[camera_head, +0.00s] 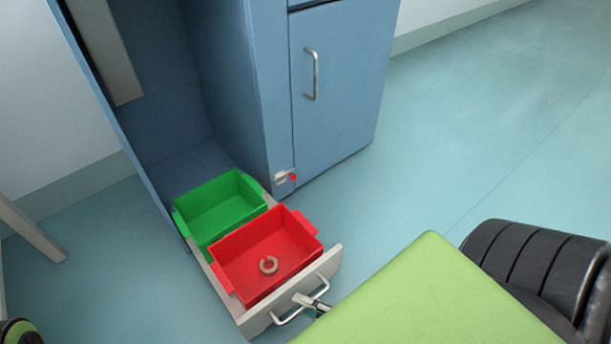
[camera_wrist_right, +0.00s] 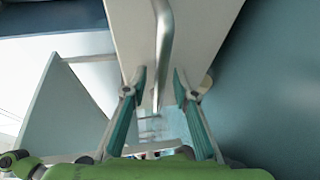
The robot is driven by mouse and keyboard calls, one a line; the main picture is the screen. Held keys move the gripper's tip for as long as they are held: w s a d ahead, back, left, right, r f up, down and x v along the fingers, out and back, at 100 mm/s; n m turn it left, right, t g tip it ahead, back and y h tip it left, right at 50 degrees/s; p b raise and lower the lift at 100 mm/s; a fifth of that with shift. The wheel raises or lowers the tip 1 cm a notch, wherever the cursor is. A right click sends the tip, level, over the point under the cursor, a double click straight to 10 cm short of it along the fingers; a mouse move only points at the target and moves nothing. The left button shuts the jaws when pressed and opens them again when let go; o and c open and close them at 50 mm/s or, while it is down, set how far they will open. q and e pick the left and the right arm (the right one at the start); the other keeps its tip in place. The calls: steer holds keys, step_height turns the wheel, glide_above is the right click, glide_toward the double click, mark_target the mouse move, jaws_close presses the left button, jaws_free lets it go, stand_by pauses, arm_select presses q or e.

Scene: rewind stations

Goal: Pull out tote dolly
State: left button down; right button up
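The tote dolly (camera_head: 333,262) is a low pale tray on the floor, partly out of the blue cabinet's open bay. A red tote (camera_head: 288,279) stands at its front and a green tote (camera_head: 212,205) behind, toward the bay. A metal bar handle (camera_head: 323,285) is on its front panel; it also shows in the right wrist view (camera_wrist_right: 164,40). My right gripper (camera_head: 314,302) is at this handle, mostly hidden by my green arm. In the right wrist view its fingers (camera_wrist_right: 158,82) are apart, with the handle between them. My left gripper is not in view.
The blue cabinet (camera_head: 340,100) has a closed door with a handle and a small red-tipped latch (camera_head: 286,178) beside the bay. Clear floor (camera_head: 480,120) lies to the right.

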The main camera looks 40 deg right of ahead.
steer(key=v, duration=1.2)
steer(key=shift+s, duration=0.1)
stand_by(0.4)
